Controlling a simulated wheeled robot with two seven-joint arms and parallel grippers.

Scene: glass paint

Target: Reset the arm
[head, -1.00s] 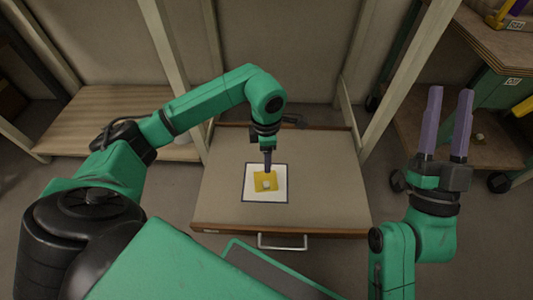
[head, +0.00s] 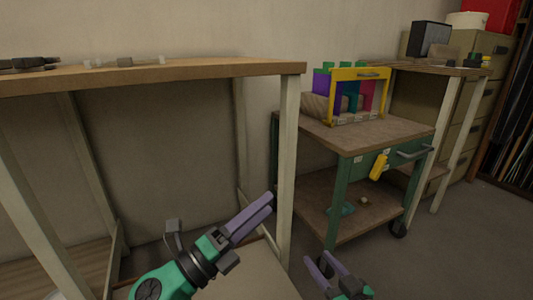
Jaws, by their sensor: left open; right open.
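My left gripper (head: 269,203) is in the lower middle of the head view. Its two purple fingers point up and to the right, with nothing between them. They show in front of a pale table leg. My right gripper (head: 318,262) is at the bottom edge, right of the left one. Its purple fingers are apart and empty. Most of both arms is below the picture. The white sheet and yellow piece are out of view.
A wooden-topped table (head: 160,72) stands at left. A green cart (head: 345,200) at right carries a yellow-framed rack (head: 357,75) with coloured panels. A cabinet (head: 490,60) stands behind it. The grey floor (head: 470,245) at right is clear.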

